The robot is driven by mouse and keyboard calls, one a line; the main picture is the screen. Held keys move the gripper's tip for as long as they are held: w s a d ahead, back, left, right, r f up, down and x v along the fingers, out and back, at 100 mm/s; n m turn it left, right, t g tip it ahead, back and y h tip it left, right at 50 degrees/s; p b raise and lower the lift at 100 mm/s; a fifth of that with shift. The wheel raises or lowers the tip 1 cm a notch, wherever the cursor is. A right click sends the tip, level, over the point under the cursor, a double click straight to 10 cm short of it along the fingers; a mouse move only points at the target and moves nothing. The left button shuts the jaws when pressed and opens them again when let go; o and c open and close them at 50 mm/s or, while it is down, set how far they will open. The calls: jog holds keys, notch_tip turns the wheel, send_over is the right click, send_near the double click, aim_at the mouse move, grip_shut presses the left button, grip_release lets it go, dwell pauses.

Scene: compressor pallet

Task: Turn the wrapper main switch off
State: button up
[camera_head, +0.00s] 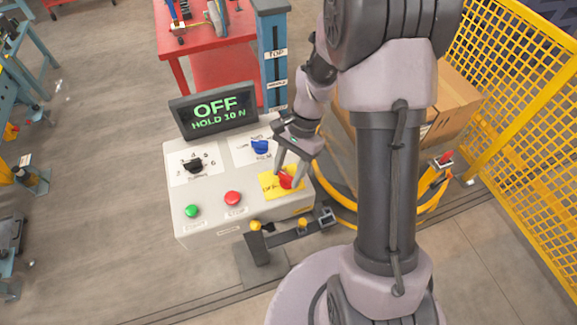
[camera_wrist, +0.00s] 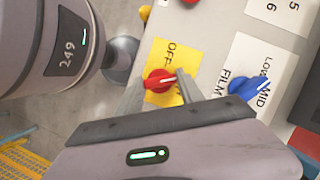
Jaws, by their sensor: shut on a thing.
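The wrapper main switch is a red rotary knob (camera_head: 287,182) on a yellow plate (camera_head: 268,184) at the right front of the control box. It also shows in the wrist view as a red knob (camera_wrist: 158,84) with a white pointer line running across the yellow plate (camera_wrist: 166,58), which carries OFF lettering. My gripper (camera_head: 284,172) reaches down from above, its fingers on either side of the knob, shut on it. The display (camera_head: 215,110) reads "OFF" and "HOLD 10 N". The plate's other lettering is partly hidden by my fingers.
On the control box (camera_head: 212,225) are a blue selector knob (camera_head: 260,147), a black dial (camera_head: 194,166), a green button (camera_head: 192,211) and a red stop button (camera_head: 233,198). A blue column (camera_head: 272,60) stands behind. Boxes (camera_head: 455,100) and a yellow fence (camera_head: 530,60) are right.

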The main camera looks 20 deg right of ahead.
jog(key=n+g+h+p, duration=0.1)
jog(key=n, duration=0.2)
jog(key=n+h+p, duration=0.1)
jog(key=n+p, duration=0.1)
jog(key=n, duration=0.1)
jog(key=shift+w+a+r+n+g, duration=0.1)
jog(key=shift+a+r+n+g, duration=0.05)
jog(key=shift+n+g, duration=0.2)
jog(key=n+h+p, duration=0.1)
jog(key=n, duration=0.1)
jog(key=n+p, duration=0.1)
jog(key=n, duration=0.1)
jog(key=shift+a+n+h, duration=0.15)
jog(key=shift+n+h, duration=0.2)
jog(key=shift+h, duration=0.05)
jog(key=shift+n+p, duration=0.3)
jog(key=o, duration=1.4)
jog(key=p+v, duration=0.1)
jog(key=v, duration=0.4)
jog(key=p+v, duration=0.1)
jog(key=v, duration=0.5)
jog(key=p+v, duration=0.1)
jog(key=v, duration=0.5)
jog(key=shift+w+a, duration=0.2)
jog(key=shift+w, duration=0.1)
